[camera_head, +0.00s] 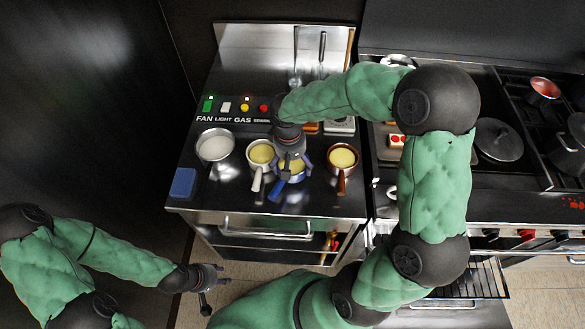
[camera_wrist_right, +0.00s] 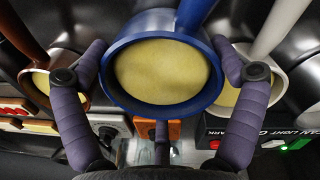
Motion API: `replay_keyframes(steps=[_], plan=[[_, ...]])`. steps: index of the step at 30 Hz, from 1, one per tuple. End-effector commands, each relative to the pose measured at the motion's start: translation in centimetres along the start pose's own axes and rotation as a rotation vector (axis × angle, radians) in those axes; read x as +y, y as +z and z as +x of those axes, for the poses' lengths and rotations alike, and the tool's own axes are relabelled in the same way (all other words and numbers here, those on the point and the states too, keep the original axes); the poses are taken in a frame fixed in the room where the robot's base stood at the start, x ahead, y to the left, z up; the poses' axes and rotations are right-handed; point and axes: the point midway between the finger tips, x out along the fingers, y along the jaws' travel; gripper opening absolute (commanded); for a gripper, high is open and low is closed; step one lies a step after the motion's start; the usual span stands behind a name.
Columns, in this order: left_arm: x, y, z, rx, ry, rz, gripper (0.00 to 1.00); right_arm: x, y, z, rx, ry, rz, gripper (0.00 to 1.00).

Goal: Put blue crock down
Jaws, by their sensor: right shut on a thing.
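The blue crock (camera_head: 291,171), filled with something pale yellow, is between the white and brown crocks, its handle pointing toward the front. In the right wrist view the blue crock (camera_wrist_right: 104,66) is large and close, its handle running to the top. My right gripper (camera_head: 293,163) is shut on it, with a dark finger on either side of its rim; the fingers also show in the right wrist view (camera_wrist_right: 162,88). I cannot tell whether its base touches the counter. My left gripper (camera_head: 214,284) is empty, fingers apart, low in front of the counter.
A white crock (camera_head: 252,164) and a brown crock (camera_head: 341,173) stand close on either side. A pale-filled pot (camera_head: 199,149) and blue sponge (camera_head: 183,182) are at left. The dark counter (camera_head: 225,197) is clear along its front. A stove (camera_head: 515,179) stands at right.

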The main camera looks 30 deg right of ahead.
Motion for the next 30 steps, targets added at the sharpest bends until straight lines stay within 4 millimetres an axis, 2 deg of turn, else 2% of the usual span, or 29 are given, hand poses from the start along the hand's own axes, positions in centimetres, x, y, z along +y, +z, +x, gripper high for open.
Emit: replay_keyframes(steps=[3, 6, 18, 19, 30], plan=[[-0.2, 0.0, 0.7, 0.000, 0.000, 0.000, 0.40, -0.2, 0.2, 2.0, -0.004, 0.000, -0.001, 0.40], [-0.3, 0.0, 0.8, 0.000, 0.000, 0.000, 0.40, -0.2, 0.1, 2.8, -0.001, 0.000, 0.001, 0.40], [-0.4, -0.1, 1.1, 0.000, 0.000, 0.000, 0.40, -0.3, 0.1, 3.2, 0.000, 0.000, 0.000, 0.40], [-0.4, 0.0, 1.0, 0.000, 0.000, 0.000, 0.40, -0.3, 0.2, 3.2, -0.002, 0.000, 0.000, 1.00], [-0.3, 0.0, 0.9, 0.000, 0.000, 0.000, 0.40, -0.3, 0.2, 3.0, -0.002, 0.000, 0.000, 1.00]])
